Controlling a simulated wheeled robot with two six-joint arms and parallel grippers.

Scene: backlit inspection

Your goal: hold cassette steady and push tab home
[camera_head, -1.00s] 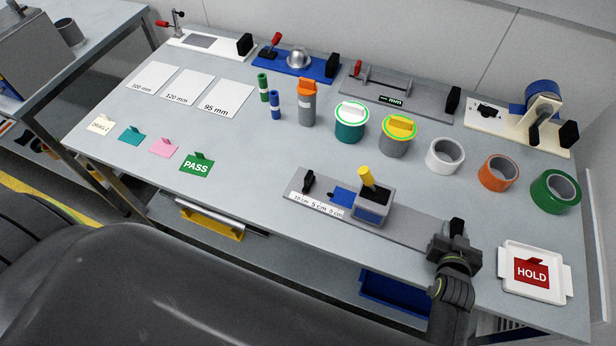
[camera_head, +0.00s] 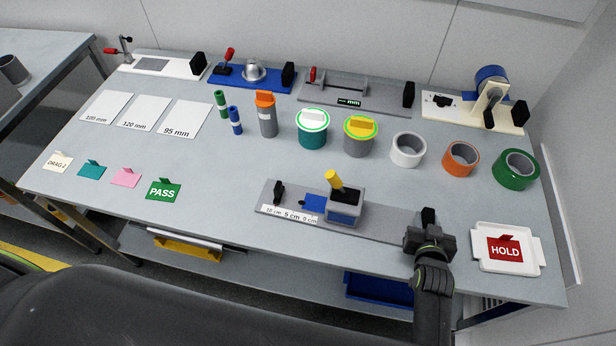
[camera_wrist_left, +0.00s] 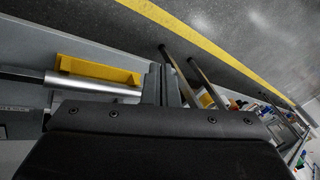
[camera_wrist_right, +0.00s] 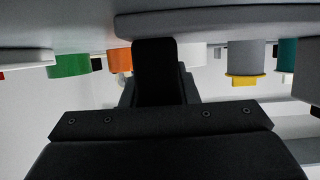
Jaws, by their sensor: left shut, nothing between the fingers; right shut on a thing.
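A grey plate (camera_head: 382,222) with a ruler strip lies near the table's front edge. On it a grey and blue block (camera_head: 345,207) carries a yellow knob (camera_head: 333,180), tilted left. A blue flat piece (camera_head: 314,204) shows left of the block. I cannot tell for sure which part is the cassette or the tab. My right gripper (camera_head: 429,231) is shut on the black upright handle (camera_head: 428,215) at the plate's right end; the handle also shows in the right wrist view (camera_wrist_right: 155,70). My left gripper (camera_wrist_left: 166,84) is shut and empty, outside the head view.
A white tray (camera_head: 480,262) with a red HOLD card stands right of my right gripper. Tape rolls (camera_head: 408,149), jars (camera_head: 313,130) and fixtures (camera_head: 365,97) line the back. A green PASS card (camera_head: 163,190) is at left. Bare table lies between the card and the plate.

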